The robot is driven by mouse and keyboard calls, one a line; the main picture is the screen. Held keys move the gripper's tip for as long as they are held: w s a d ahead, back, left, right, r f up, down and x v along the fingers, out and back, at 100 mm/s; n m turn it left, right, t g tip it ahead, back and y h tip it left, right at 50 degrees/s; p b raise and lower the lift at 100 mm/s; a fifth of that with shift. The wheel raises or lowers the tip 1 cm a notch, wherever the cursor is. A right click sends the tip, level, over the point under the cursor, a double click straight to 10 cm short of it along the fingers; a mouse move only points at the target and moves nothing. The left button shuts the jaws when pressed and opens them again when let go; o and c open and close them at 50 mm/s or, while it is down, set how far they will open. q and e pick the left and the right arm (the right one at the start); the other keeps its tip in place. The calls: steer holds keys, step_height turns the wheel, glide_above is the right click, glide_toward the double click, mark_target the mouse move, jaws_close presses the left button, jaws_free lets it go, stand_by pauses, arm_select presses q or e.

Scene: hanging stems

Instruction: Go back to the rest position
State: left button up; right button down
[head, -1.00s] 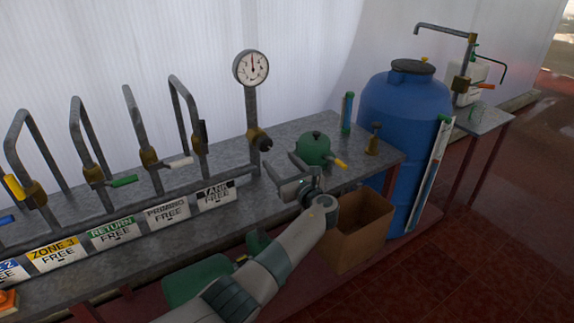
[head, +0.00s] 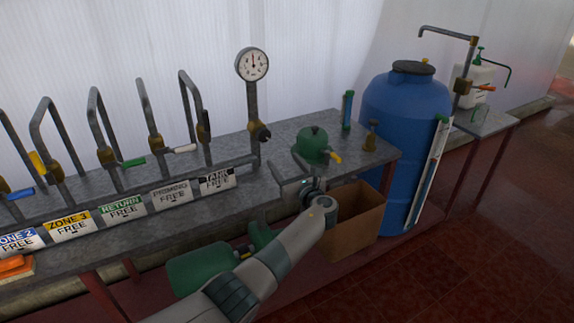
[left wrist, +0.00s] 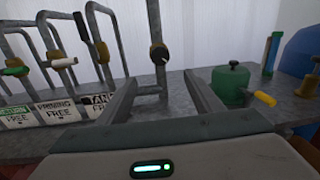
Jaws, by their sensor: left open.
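My left gripper (head: 291,174) is open and empty at the front edge of the grey bench (head: 290,132). In the left wrist view its two fingers (left wrist: 157,88) stand wide apart with nothing between them. The gauge post and its brass valve (left wrist: 158,55) show beyond the fingers. A green pot with a yellow handle (head: 313,146) stands on the bench just beyond and right of the gripper, apart from it. It also shows right of the fingers in the left wrist view (left wrist: 231,84). My right gripper is not in view.
Bent pipes with coloured valve levers (head: 135,162) and labels (head: 123,207) line the bench at left. A dial gauge (head: 252,64) stands behind. A cardboard box (head: 352,228) is beneath the bench edge, near a blue barrel (head: 402,112). The red tiled floor (head: 460,260) at right is clear.

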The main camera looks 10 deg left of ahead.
arm_select(q)
steer(key=shift+f, duration=0.1)
steer(key=s+a+f+n+g+h, duration=0.1)
steer(key=s+f, duration=0.2)
steer(key=f, duration=0.6)
steer(key=s+a+f+n+g+h+b, duration=0.1)
steer(key=s+f+g, duration=0.15)
steer(key=f, duration=0.65)
steer(key=s+a+f+n+g+h, duration=0.1)
steer(key=s+f, duration=0.3)
steer(key=f, duration=0.5)
steer(key=s+a+f+n+g+h+b, duration=0.1)
steer(key=s+a+f+n+g+h, duration=0.15)
steer(key=s+f, duration=0.85)
steer(key=s+a+f+n+g+h+b, duration=0.15)
steer(key=s+f+n, duration=0.25)
steer(key=s+f, duration=0.7)
steer(key=s+a+f+n+g+h, duration=0.15)
steer(key=s+f+n, duration=0.25)
steer(key=s+f, duration=0.65)
steer(key=s+a+f+n+g, duration=0.15)
steer(key=s+f+n, duration=0.25)
steer(key=s+f, duration=0.7)
steer(key=s+a+f+n+g+h+b, duration=0.1)
steer(key=s+a+n, duration=0.3)
steer(key=s, duration=2.4)
steer(key=f+n+g+b, duration=0.1)
steer(key=n, duration=0.4)
steer(key=shift+s+g, duration=0.15)
steer(key=shift+g, duration=0.2)
